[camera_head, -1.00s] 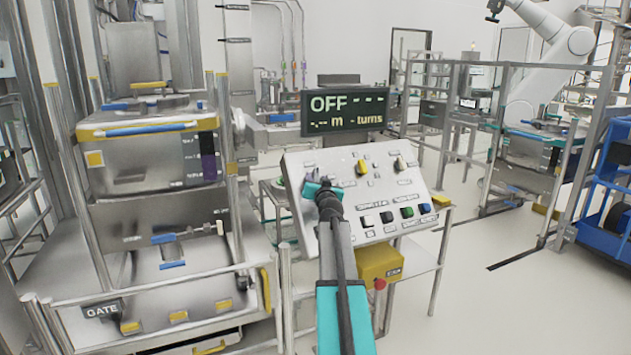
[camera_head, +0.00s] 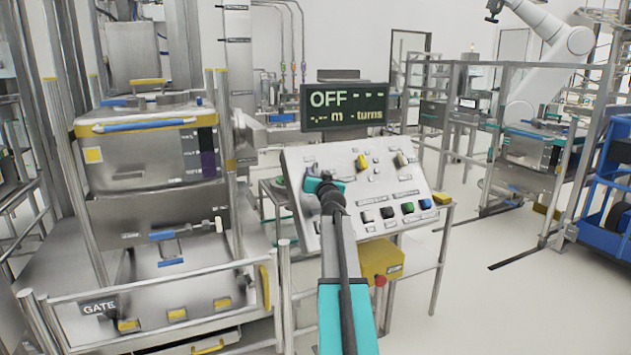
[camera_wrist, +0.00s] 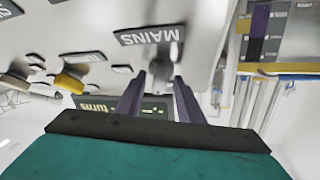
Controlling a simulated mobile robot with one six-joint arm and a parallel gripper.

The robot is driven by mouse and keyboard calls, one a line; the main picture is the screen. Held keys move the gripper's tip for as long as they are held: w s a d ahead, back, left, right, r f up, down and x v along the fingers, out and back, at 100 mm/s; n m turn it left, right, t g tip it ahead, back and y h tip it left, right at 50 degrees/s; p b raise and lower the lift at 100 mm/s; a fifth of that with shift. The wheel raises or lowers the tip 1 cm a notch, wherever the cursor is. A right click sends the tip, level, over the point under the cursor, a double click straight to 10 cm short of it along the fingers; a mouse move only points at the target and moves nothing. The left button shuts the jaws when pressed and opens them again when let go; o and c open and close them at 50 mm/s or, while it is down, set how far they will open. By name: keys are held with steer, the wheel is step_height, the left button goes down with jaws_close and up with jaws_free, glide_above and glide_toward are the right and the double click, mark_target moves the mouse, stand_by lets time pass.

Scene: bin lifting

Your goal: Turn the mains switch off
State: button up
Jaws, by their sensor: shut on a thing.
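The grey control panel (camera_head: 372,190) stands tilted on a stand, with several switches and buttons. In the wrist view, which is upside down, the MAINS label (camera_wrist: 152,36) sits beside a grey switch knob (camera_wrist: 160,70). My gripper (camera_wrist: 160,84) has its two dark fingers on either side of this mains switch, shut on it. In the head view my gripper (camera_head: 322,187) is at the panel's left side, and my wrist hides the switch. The dark display (camera_head: 345,106) above the panel reads OFF, with dashes for metres and turns.
Yellow (camera_head: 362,162) and pale (camera_head: 401,160) knobs sit right of my gripper, with coloured buttons below. A yellow box with a red button (camera_head: 380,281) hangs under the panel. The bin lift with its GATE sign (camera_head: 100,307) stands left.

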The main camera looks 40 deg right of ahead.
steer(key=shift+d+n+t+y+b, duration=0.15)
steer(key=shift+n+t+y+b, duration=0.65)
steer(key=shift+b, duration=4.45)
steer(key=n+b, duration=0.2)
steer(key=b, duration=0.2)
steer(key=n+y+b, duration=0.1)
steer(key=b, duration=0.4)
steer(key=shift+s+d+f+n+y, duration=0.1)
steer(key=shift+n+y, duration=0.2)
steer(key=shift+n, duration=0.1)
steer(key=o, duration=0.7)
steer(key=shift+s, duration=0.2)
steer(key=p+v, duration=0.1)
steer(key=v, duration=1.2)
steer(key=shift+s+f, duration=0.2)
steer(key=shift+s, duration=0.05)
